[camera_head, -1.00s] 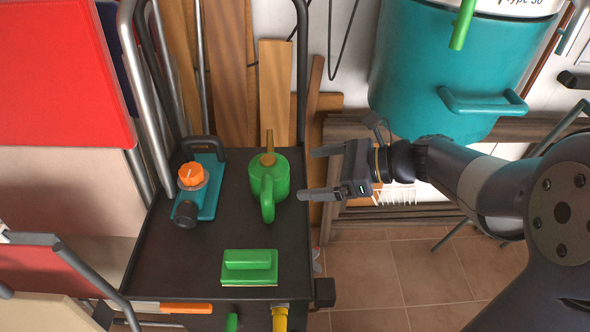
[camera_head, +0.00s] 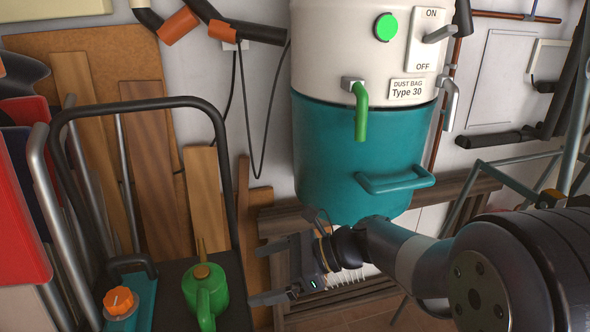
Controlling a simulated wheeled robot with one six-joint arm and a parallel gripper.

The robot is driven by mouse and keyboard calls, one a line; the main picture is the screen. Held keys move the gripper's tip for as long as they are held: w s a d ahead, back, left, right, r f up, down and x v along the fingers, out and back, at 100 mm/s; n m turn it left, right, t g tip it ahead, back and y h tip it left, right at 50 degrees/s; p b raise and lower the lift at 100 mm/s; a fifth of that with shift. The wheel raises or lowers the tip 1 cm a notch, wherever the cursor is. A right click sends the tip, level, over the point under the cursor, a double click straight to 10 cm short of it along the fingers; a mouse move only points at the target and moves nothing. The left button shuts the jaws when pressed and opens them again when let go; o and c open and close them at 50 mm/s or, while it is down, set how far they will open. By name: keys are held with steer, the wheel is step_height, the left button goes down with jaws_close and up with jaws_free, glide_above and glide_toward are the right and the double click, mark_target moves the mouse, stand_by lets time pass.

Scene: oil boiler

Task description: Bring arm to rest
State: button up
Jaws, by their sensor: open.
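My gripper (camera_head: 270,273) is open and empty, with its two dark fingers spread and pointing left. It is in the lower middle of the head view, just right of the green oil can (camera_head: 205,293) and apart from it, as far as I can tell. My arm reaches in from the lower right and is bent.
The can and a teal device with an orange knob (camera_head: 119,301) stand on the black cart (camera_head: 173,297). A teal and white tank (camera_head: 350,150) with a green handle (camera_head: 361,112) and an ON/OFF lever (camera_head: 440,33) is behind. Wooden boards (camera_head: 153,165) lean on the wall.

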mark_target(225, 284)
steer(key=b+x, duration=0.1)
steer(key=x, duration=0.9)
